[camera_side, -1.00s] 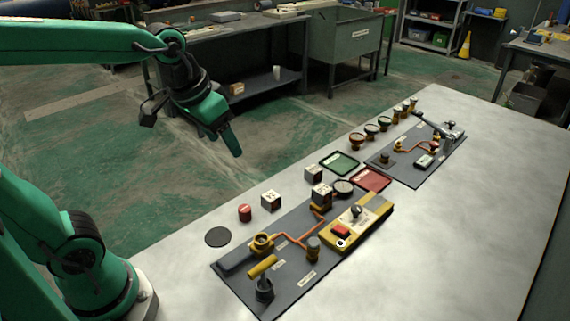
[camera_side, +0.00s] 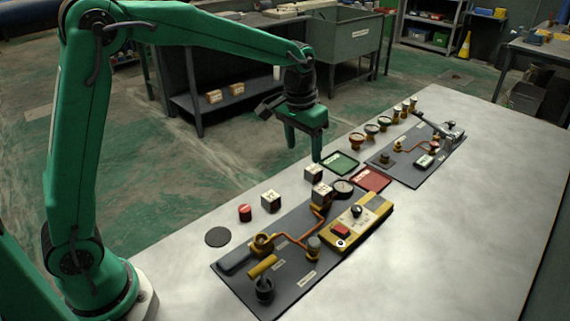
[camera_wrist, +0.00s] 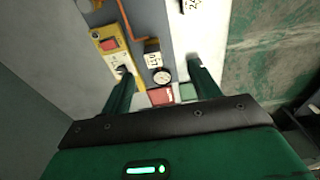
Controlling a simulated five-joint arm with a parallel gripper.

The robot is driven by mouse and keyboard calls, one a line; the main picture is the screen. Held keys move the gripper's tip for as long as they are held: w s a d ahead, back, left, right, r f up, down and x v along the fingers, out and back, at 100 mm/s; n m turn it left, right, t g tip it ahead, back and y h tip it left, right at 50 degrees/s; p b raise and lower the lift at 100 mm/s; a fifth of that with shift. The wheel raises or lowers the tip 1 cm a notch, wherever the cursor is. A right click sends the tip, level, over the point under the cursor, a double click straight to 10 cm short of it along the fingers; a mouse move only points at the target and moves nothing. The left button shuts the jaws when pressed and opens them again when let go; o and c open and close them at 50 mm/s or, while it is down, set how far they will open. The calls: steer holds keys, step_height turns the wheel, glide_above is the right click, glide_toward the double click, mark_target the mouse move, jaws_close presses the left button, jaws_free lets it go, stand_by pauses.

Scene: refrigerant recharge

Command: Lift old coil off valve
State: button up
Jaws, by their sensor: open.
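A light cube-shaped coil with dark print (camera_side: 321,194) sits on the grey board at the end of an orange pipe; it hides the valve under it. In the wrist view this coil (camera_wrist: 153,59) shows between my fingers, beside a round gauge (camera_wrist: 162,76). My gripper (camera_side: 303,150) is open and empty, pointing down, above and behind the coil near the green tray. Its two green fingers (camera_wrist: 157,78) stand wide apart in the wrist view and touch nothing.
Two similar loose cubes (camera_side: 313,174) (camera_side: 270,201) stand beside the board. A green tray (camera_side: 341,163) and a red tray (camera_side: 371,180) lie behind it. A yellow device (camera_side: 356,222) is on the board's right. The table's right side is clear.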

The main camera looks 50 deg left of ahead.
steer(key=g, duration=0.1)
glide_above(322, 188)
step_height(322, 188, down, 7)
steer(key=shift+f, duration=0.15)
steer(key=shift+f, duration=0.1)
steer(key=shift+f, duration=1.2)
steer(key=shift+f, duration=0.1)
steer(key=shift+d+f, duration=0.1)
steer(key=shift+f, duration=2.4)
steer(key=c, duration=1.1)
